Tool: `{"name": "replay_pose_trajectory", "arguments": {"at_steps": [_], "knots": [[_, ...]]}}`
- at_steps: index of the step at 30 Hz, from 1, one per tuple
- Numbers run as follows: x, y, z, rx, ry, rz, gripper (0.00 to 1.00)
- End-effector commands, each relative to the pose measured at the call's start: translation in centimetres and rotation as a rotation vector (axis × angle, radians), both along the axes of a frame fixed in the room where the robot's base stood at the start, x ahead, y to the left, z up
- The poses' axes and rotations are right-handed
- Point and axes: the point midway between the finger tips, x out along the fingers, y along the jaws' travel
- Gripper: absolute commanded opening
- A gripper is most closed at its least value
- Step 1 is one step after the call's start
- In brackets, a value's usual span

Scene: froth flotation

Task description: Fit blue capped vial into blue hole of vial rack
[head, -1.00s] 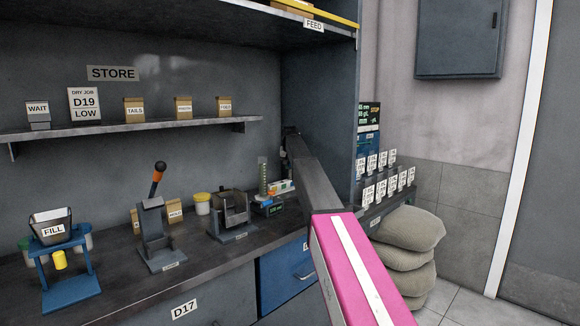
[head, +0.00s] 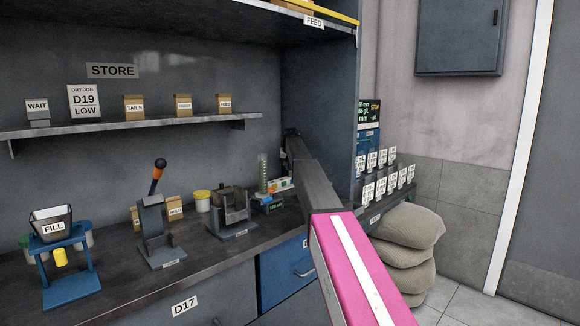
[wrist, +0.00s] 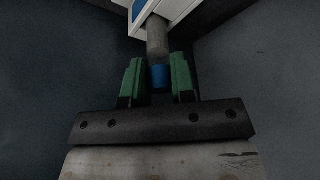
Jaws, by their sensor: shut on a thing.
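In the wrist view my gripper (wrist: 159,80) has two green fingers shut on the blue capped vial. Its blue cap (wrist: 159,77) sits between the fingers, and its grey body (wrist: 157,38) points away from the gripper. The far end of the vial meets or overlaps a white block (wrist: 178,8) with a blue patch, likely the vial rack, at the top edge. I cannot tell whether the vial is in a hole. In the head view my gripper and the vial are hidden, and a small white rack-like thing (head: 280,186) shows partly beside my arm.
A bench (head: 120,285) holds a blue FILL stand (head: 68,275), a lever press (head: 155,225), a grey open device (head: 232,212) and a green graduated column (head: 263,172). The cabinet side wall (head: 318,100) stands close to my arm. Sacks (head: 405,250) are piled at right.

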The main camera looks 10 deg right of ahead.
Motion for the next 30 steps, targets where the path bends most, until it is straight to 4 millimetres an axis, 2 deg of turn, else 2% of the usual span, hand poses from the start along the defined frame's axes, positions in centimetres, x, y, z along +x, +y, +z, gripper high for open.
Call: {"name": "replay_pose_trajectory", "arguments": {"at_steps": [30], "knots": [[0.0,0.0,-2.2,0.0,0.001,0.0,0.0]]}}
